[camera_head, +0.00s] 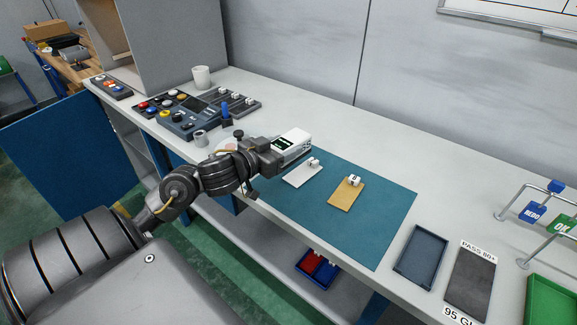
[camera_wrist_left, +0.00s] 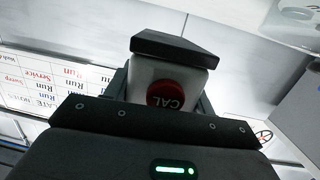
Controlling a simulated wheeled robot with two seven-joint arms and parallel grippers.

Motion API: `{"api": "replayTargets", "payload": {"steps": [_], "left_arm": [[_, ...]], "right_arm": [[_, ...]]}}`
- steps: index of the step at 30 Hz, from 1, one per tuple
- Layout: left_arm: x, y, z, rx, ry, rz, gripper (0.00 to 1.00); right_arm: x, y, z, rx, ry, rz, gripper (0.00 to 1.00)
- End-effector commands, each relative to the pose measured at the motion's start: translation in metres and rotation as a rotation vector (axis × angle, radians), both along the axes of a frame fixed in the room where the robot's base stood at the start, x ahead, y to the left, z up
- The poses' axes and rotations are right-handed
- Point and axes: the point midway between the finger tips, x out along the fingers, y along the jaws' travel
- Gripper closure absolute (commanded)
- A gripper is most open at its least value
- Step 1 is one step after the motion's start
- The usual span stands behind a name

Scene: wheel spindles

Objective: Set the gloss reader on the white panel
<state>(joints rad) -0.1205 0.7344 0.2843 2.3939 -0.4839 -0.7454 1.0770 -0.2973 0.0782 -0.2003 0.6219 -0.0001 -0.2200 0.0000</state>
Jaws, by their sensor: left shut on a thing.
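The gloss reader (camera_head: 293,139), a white box with a small dark display, is in the head view near the back left corner of the teal mat. My left gripper (camera_head: 274,153) is shut on it. The left wrist view shows its white body with a red CAL button (camera_wrist_left: 166,94) and a dark end between my fingers. The white panel (camera_head: 298,177) lies on the mat just below and right of the reader in the picture, with a small white block (camera_head: 314,162) at its far end. The reader seems held above the surface; the exact gap is unclear. My right gripper is not in view.
A tan panel (camera_head: 344,194) with a white block lies right of the white panel on the teal mat (camera_head: 376,219). A control box (camera_head: 188,118) and a white cup (camera_head: 201,77) stand left. A dark tray (camera_head: 421,255) and signs on rails stand right. The mat's right part is clear.

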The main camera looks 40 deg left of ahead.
Motion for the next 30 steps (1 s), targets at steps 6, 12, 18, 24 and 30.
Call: {"api": "replayTargets", "payload": {"steps": [6, 12, 18, 24, 30], "left_arm": [[0.010, -0.008, -0.017, 0.000, -0.003, 0.003, 0.78], [0.013, -0.011, -0.023, -0.003, -0.002, 0.002, 0.78], [0.014, -0.012, -0.050, -0.004, -0.001, 0.004, 0.78], [0.014, -0.012, -0.053, 0.001, -0.003, 0.002, 0.78], [0.014, -0.012, -0.055, 0.001, -0.002, 0.002, 0.78]], "right_arm": [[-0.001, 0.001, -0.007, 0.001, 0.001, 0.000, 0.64], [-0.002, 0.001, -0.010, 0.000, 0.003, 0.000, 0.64], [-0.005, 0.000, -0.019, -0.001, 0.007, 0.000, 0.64], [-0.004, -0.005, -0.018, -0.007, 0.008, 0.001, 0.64], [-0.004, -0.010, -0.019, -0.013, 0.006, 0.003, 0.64]]}}
